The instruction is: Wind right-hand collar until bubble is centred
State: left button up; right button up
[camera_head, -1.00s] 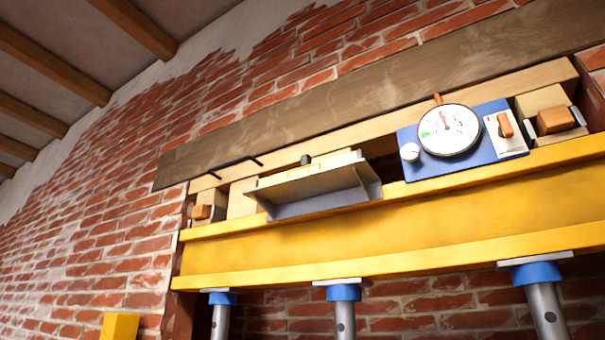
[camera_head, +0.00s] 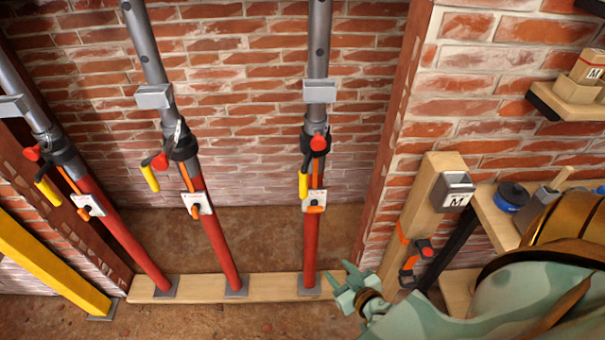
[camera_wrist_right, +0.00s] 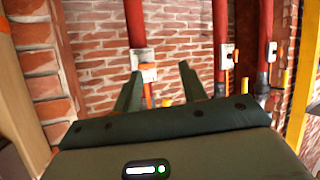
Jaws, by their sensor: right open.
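Three props with grey upper tubes and red lower tubes stand on a wooden sole plate (camera_head: 255,286). The right-hand prop (camera_head: 310,245) carries a dark collar (camera_head: 316,143) with red and yellow handle parts. Below it is a white plate (camera_head: 314,199) with an orange lever. No bubble can be made out. My right gripper (camera_head: 342,285) is low, right of that prop's foot, empty and apart from the collar. In the right wrist view its open fingers (camera_wrist_right: 160,88) point towards a red prop (camera_wrist_right: 136,22) with a white plate. My left gripper is out of view.
The middle prop (camera_head: 215,245) and left prop (camera_head: 125,235) stand to the left, beside a yellow brace (camera_head: 50,262). A wooden post (camera_head: 415,210) with a grey box marked M (camera_head: 453,190) stands right. A bench with a blue round item (camera_head: 511,197) is behind my arm.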

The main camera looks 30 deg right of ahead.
aim_at(306, 187)
jog(key=w+d+r+t, duration=0.1)
jog(key=w+r+t, duration=0.2)
jog(key=r, duration=0.4)
jog(key=w+r+t, duration=0.2)
jog(key=r, duration=0.5)
jog(key=shift+m, duration=0.5)
jog(key=w, duration=0.5)
jog(key=w+d+b, duration=0.1)
jog(key=w, duration=0.4)
jog(key=w+b, duration=0.1)
jog(key=w, duration=0.5)
jog(key=shift+w+d, duration=0.1)
jog(key=shift+d, duration=0.15)
